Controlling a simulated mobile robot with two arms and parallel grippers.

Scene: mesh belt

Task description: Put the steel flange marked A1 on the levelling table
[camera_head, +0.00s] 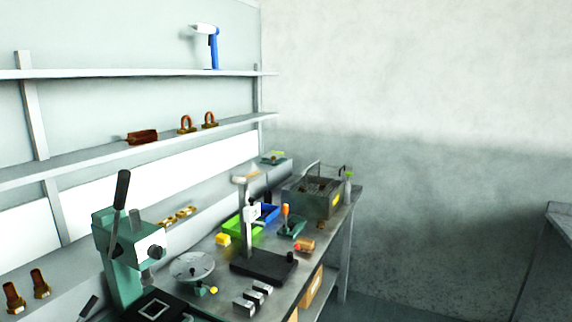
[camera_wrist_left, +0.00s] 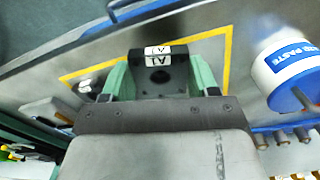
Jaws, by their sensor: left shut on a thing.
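My left gripper (camera_wrist_left: 160,76) shows in the left wrist view, its green fingers closed on the sides of a dark block-like part, the steel flange (camera_wrist_left: 146,88). White labels on the flange read A1, and a round dark hole shows in its face. The flange is over or near a grey surface with a yellow outline; I cannot tell whether it touches. In the head view, a round grey plate with a yellow knob beside it, which looks like the levelling table (camera_head: 192,266), stands on the bench. Neither gripper shows in the head view.
In the left wrist view, a white paste tub (camera_wrist_left: 290,72) stands right of the flange. On the bench (camera_head: 222,288) in the head view, a green lever press (camera_head: 122,262) is left of the round plate, a black-based stand (camera_head: 264,266) right, and metal blocks (camera_head: 252,297) in front.

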